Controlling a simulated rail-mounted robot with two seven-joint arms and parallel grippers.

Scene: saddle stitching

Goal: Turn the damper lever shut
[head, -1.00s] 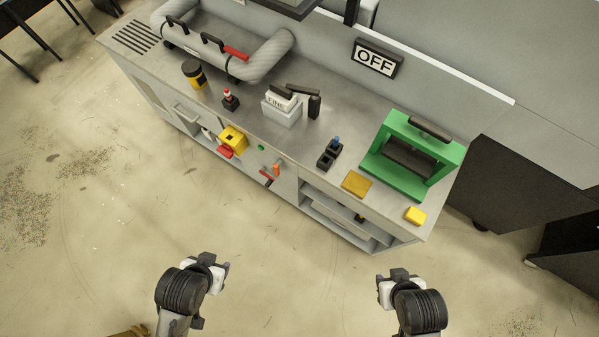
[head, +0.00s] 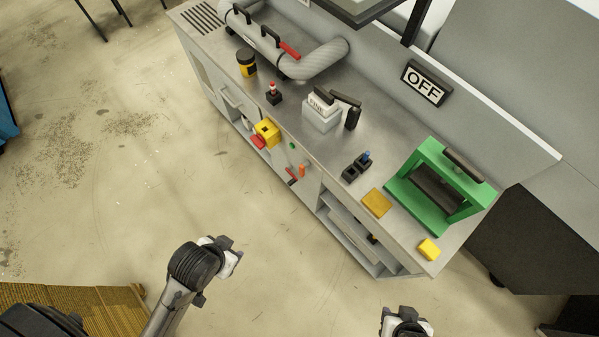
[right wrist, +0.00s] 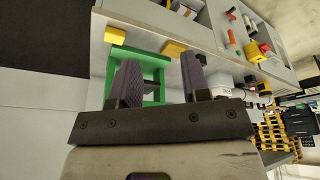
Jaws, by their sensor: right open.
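A red lever (head: 289,50) sits on the grey duct pipe (head: 322,62) at the back left of the bench in the head view, beside two black handles on the same pipe. My left gripper (head: 228,252) is over the floor in front of the bench, well apart from the pipe. I cannot tell if its jaws are open. My right gripper (head: 407,325) is at the bottom edge, partly cut off. In the right wrist view my right gripper (right wrist: 158,82) is open and empty, its two dark fingers apart. The pipe is not clear in that view.
The metal bench (head: 318,148) carries a green press (head: 403,187), a yellow block (head: 429,250), a white box (head: 321,118) and a yellow-black can (head: 246,64). A yellow slatted object (head: 110,310) stands at bottom left. Floor before the bench is clear.

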